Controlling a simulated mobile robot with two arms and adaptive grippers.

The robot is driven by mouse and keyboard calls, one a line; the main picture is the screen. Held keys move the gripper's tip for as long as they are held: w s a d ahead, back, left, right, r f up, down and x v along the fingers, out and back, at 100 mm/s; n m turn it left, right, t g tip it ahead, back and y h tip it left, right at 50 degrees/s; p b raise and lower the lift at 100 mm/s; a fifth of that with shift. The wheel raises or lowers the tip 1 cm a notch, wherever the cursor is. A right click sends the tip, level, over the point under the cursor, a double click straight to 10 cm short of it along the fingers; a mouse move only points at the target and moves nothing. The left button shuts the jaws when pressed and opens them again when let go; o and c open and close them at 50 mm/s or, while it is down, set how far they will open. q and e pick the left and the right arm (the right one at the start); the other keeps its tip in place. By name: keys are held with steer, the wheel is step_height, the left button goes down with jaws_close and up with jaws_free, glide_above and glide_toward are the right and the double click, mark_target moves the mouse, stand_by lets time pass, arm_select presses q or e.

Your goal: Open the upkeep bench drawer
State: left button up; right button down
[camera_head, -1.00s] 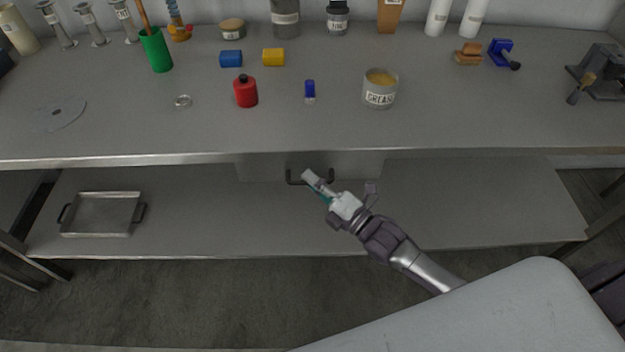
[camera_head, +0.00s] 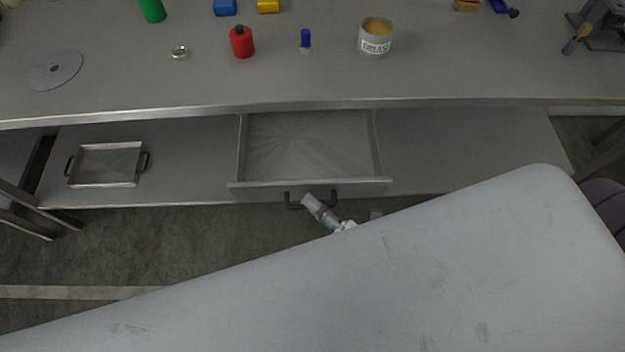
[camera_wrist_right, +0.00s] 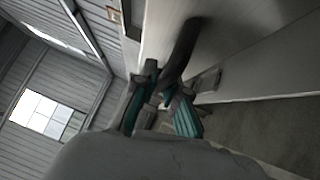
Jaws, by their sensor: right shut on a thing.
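The upkeep bench drawer (camera_head: 310,147) stands pulled out from under the bench top and its inside looks empty. Its dark handle (camera_head: 295,200) is on the front panel. My right gripper (camera_head: 311,203) is at the handle, with most of its arm hidden behind my pale body in the head view. In the right wrist view the gripper's teal-padded fingers (camera_wrist_right: 158,100) are closed around the dark handle bar (camera_wrist_right: 182,52). My left gripper is not in view.
The bench top (camera_head: 440,75) holds a grease tin (camera_head: 375,42), a red bottle (camera_head: 241,43), a small blue-capped vial (camera_head: 305,40), a ring (camera_head: 180,52) and a disc (camera_head: 55,70). A metal tray (camera_head: 106,165) sits on the lower shelf, left of the drawer. Floor in front is clear.

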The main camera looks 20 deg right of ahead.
steer(key=shift+s, duration=0.35)
steer(key=c, duration=1.2)
jaws_free()
steer(key=v, duration=1.2)
steer(key=shift+f, duration=0.15)
